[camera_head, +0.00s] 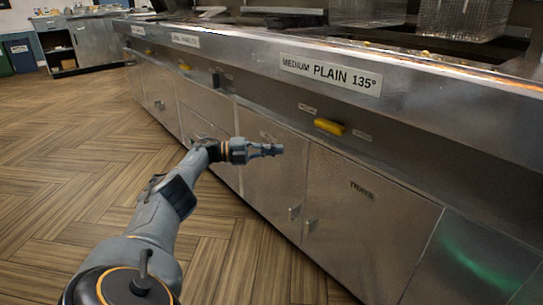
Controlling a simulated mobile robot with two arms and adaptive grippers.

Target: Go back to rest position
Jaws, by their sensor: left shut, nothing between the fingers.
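My left gripper (268,150) is at the end of the grey arm that comes in from the lower left. It is shut and empty. It hangs in front of the steel cabinet doors of the frying range (330,84), below the counter edge, and points to the right. I cannot tell how close the fingertips are to the cabinet front. My right gripper is not in view.
Wire fry baskets (462,18) hang above the range at the upper right. A yellow handle (329,127) sticks out of the range front, right of my gripper. The wooden floor (75,170) is clear on the left. A steel cabinet (97,42) stands far back.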

